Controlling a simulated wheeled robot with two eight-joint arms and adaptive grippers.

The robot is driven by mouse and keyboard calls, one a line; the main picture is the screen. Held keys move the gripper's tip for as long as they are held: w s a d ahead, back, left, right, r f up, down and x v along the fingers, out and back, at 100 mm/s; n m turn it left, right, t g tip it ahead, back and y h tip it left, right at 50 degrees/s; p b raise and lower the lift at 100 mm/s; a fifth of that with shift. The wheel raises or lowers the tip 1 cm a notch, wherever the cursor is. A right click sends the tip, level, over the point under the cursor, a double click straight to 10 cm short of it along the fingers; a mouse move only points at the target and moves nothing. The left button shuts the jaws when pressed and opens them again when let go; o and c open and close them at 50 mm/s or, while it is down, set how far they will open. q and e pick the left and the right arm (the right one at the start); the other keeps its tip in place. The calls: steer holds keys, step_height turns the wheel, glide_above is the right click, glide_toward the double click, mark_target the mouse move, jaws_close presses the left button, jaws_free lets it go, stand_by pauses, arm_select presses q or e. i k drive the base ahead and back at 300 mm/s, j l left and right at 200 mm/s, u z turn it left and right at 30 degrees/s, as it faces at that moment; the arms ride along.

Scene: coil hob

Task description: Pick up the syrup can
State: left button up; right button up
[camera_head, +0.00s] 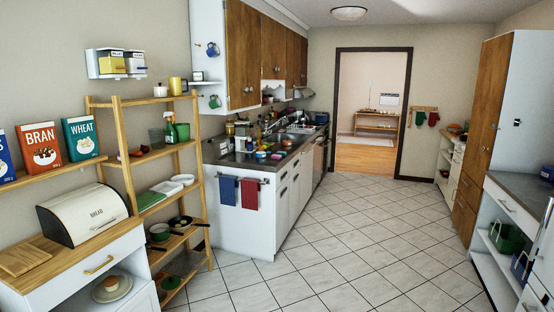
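I cannot pick out the syrup can for certain; no label that names it is readable. A yellow can-like container (176,86) stands upright on the top shelf of the wooden rack at the left, beside a small white pot (160,90). Several small jars and containers crowd the dark counter (278,160) by the sink, too small to tell apart. Neither of my grippers shows in the head view.
The open wooden rack (119,150) holds pans, plates and bottles. A bread bin (83,213) sits on a cabinet at the left, under cereal boxes (39,146). The tiled floor (330,240) is clear through to the doorway. Cabinets and a counter (515,200) line the right.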

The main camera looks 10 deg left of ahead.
mark_target(199, 76)
steer(key=i+j+u, duration=0.3)
steer(key=i, duration=0.75)
steer(key=i+u, duration=0.3)
steer(key=i, duration=0.75)
